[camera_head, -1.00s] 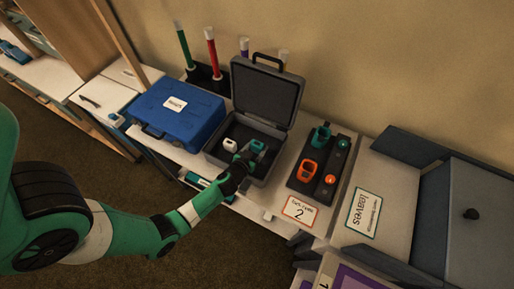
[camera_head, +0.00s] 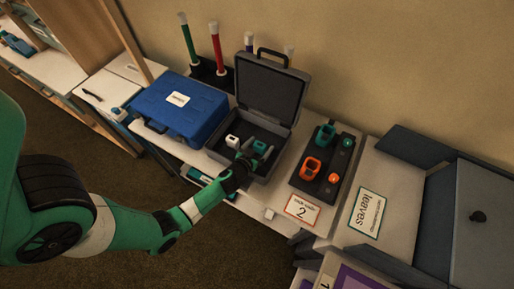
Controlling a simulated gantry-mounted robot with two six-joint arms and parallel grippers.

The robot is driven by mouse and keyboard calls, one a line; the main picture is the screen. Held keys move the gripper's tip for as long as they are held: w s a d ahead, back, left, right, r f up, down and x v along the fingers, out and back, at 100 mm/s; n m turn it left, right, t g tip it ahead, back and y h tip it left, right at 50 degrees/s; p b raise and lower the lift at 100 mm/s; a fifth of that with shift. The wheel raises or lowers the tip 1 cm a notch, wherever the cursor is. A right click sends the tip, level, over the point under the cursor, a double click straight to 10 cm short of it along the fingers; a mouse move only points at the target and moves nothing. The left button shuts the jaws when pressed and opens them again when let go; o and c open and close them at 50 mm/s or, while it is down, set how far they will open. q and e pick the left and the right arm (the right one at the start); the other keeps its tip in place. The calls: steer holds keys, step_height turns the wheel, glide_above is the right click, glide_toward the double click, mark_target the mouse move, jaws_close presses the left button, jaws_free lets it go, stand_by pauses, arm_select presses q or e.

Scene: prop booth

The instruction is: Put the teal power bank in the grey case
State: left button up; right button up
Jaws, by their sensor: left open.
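The grey case (camera_head: 269,89) stands open on the table with its lid upright at the back. A small teal item (camera_head: 259,146), which looks like the teal power bank, lies inside it, partly hidden by my gripper. A white item (camera_head: 232,141) lies to its left in the case. My left gripper (camera_head: 257,156) is open at the front of the case, its fingers just in front of the teal item. I cannot tell whether they touch it. My right gripper is not in view.
A closed blue case (camera_head: 180,107) stands to the left. A dark tray (camera_head: 309,186) with orange and teal items lies to the right, behind a card marked 2 (camera_head: 302,210). Upright coloured tubes (camera_head: 216,48) stand behind. A grey cabinet (camera_head: 480,225) fills the right.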

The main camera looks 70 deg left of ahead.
arm_select(q)
steer(key=shift+s+d+r+p, duration=0.1)
steer(key=shift+s+r+p, duration=0.05)
steer(key=shift+r+p, duration=0.3)
steer(key=shift+s+d+r+p, duration=0.1)
steer(key=shift+r+p, duration=0.25)
steer(key=shift+r, duration=0.1)
steer(key=v, duration=1.1)
steer(key=shift+s+d+f, duration=0.1)
